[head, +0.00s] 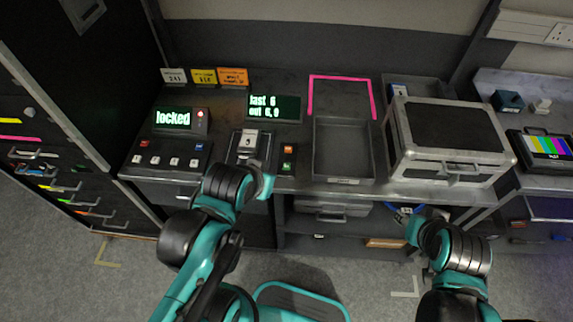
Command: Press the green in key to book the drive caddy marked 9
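The drive caddy marked 9 (248,141) is a small grey block with a pale label, upright at the desk's front, left of the key box. The green in key (287,166) is the lower key on a small black box, below an orange key (288,149). A screen (274,107) behind reads "last 6" and "out 6,9". My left gripper (250,165) is just in front of the caddy; its fingers are hard to make out, and I cannot tell whether it touches the caddy. My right gripper (408,217) is low at the desk's front edge, its fingers unclear.
A "locked" screen (180,119) and a button panel (166,157) stand at left. An empty grey tray (343,181) lies right of the keys, below a pink outline (311,97). A silver-edged case (450,167) fills the desk's right.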

